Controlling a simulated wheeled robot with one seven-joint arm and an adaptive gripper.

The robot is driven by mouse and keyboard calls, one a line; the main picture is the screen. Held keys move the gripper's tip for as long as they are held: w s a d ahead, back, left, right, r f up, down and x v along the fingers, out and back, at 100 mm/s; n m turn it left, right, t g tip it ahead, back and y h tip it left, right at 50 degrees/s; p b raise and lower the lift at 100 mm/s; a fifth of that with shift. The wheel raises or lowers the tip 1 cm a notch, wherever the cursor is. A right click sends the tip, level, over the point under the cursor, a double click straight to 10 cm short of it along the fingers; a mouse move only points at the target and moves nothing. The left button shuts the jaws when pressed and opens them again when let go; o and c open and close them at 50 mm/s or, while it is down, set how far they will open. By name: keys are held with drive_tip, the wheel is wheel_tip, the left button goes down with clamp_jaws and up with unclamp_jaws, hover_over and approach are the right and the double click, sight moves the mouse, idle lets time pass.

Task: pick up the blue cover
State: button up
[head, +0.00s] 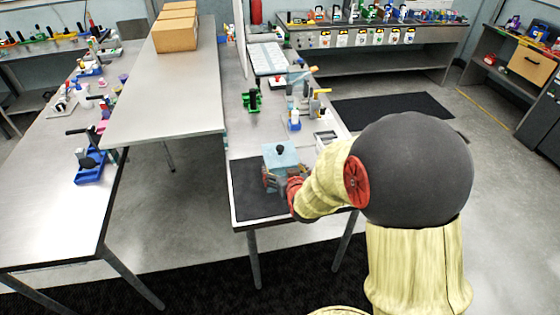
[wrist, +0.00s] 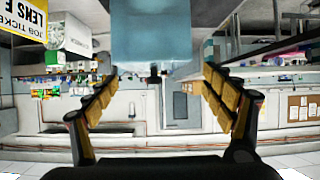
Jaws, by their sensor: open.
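The light blue cover (head: 280,156) is box-shaped with a black knob on top. It stands over the dark mat at the near end of the middle bench in the head view. In the wrist view, which is upside down, its blue body (wrist: 155,28) shows at the top middle, with a dark knob (wrist: 155,76) pointing down from it. My gripper (head: 277,182) is right at the cover's near side. In the wrist view my gripper (wrist: 162,72) is open, with the knob between its two fingertips. I cannot tell whether the fingers touch the cover.
The dark mat (head: 247,196) covers the bench's near end. A green fixture (head: 252,101) and several small parts stand farther back. A raised grey table (head: 165,95) with cardboard boxes (head: 176,32) lies to the left. Floor to the right is partly hidden by my arm.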

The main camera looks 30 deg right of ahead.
sight(280, 158)
drive_tip(key=shift+o, duration=1.1)
drive_tip(key=shift+w+d+f, duration=0.1)
drive_tip(key=shift+d+f, duration=0.3)
drive_tip(key=shift+f, duration=0.3)
drive_tip(key=shift+o, duration=0.7)
drive_tip(key=x, duration=0.8)
drive_tip(key=b+x, duration=0.1)
drive_tip(key=x, duration=0.3)
drive_tip(key=shift+d+r, duration=0.2)
drive_tip(key=shift+d, duration=0.1)
drive_tip(key=shift+c, duration=0.9)
drive_tip(key=shift+r, duration=0.1)
drive_tip(key=c, duration=0.7)
drive_tip(key=shift+t, duration=0.3)
